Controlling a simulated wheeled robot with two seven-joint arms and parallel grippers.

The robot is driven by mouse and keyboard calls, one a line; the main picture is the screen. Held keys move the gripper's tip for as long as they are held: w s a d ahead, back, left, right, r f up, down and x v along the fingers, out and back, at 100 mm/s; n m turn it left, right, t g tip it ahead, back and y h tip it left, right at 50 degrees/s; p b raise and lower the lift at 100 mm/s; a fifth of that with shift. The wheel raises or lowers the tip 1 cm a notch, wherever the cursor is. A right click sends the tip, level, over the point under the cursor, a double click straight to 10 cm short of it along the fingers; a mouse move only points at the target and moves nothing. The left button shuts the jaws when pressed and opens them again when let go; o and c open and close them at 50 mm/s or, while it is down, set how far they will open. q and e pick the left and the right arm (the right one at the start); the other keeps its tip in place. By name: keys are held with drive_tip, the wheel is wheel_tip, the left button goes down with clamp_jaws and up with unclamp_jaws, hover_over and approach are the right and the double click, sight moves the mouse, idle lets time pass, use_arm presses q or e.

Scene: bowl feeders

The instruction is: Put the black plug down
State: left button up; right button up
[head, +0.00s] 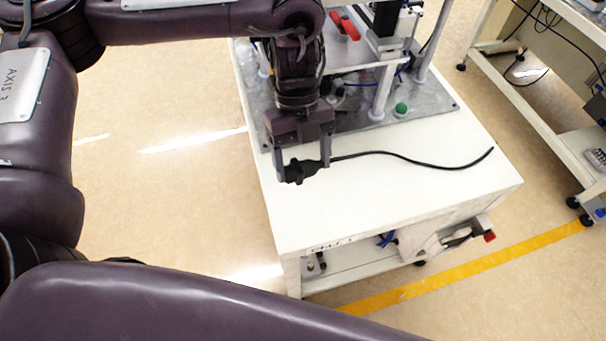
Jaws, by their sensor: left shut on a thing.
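The black plug (298,171) is in the head view, between the two fingers of my left gripper (303,164). The gripper points down over the white table top and is shut on the plug. The plug's black cable (420,160) runs off to the right and ends near the table's right edge. I cannot tell whether the plug touches the table top or is just above it. The white table (370,205) is bare in front of the plug. My right gripper is not in view.
A metal machine plate (437,103) with posts and a green button (401,109) takes up the back of the table. A lower shelf (350,268) holds some items. Another bench (545,110) stands at the right.

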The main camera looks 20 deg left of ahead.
use_arm(q)
drive_tip(key=shift+r, duration=0.95)
drive_tip(key=w+a+n+t, duration=0.3)
drive_tip(key=n+t, duration=0.1)
drive_tip(key=n, duration=0.9)
drive_tip(key=w+a+n+t, duration=0.3)
drive_tip(key=a+n+t, duration=0.1)
drive_tip(key=n, duration=1)
drive_tip(key=shift+r+y, duration=0.15)
drive_tip(key=shift+y, duration=0.25)
